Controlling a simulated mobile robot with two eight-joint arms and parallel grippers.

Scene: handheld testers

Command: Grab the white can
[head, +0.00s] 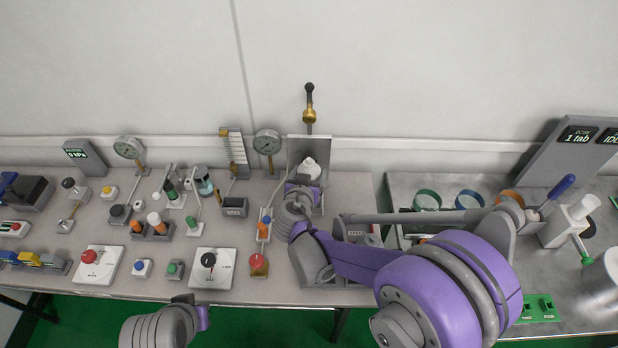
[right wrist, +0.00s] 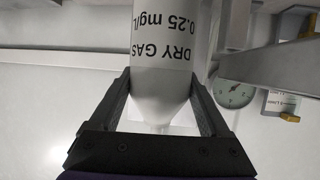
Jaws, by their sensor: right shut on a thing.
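The white can (right wrist: 162,60) fills the middle of the right wrist view. It bears the printed words "DRY GAS 0.25 mg/L", which appear upside down there. My right gripper (right wrist: 165,105) is shut on its tapered end, one dark finger on each side. In the head view the white can (head: 310,168) shows as a small white top in front of a grey upright panel, at the back of the left table. My right gripper (head: 305,184) is there too, largely hidden by my own purple and grey arm. My left gripper's fingers do not show.
A grey upright panel (head: 320,150) with a brass fitting (head: 310,115) above stands right behind the can. A round gauge (head: 267,142) is close on its left. Several testers and buttons crowd the left table (head: 330,297). A gap separates it from the right bench.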

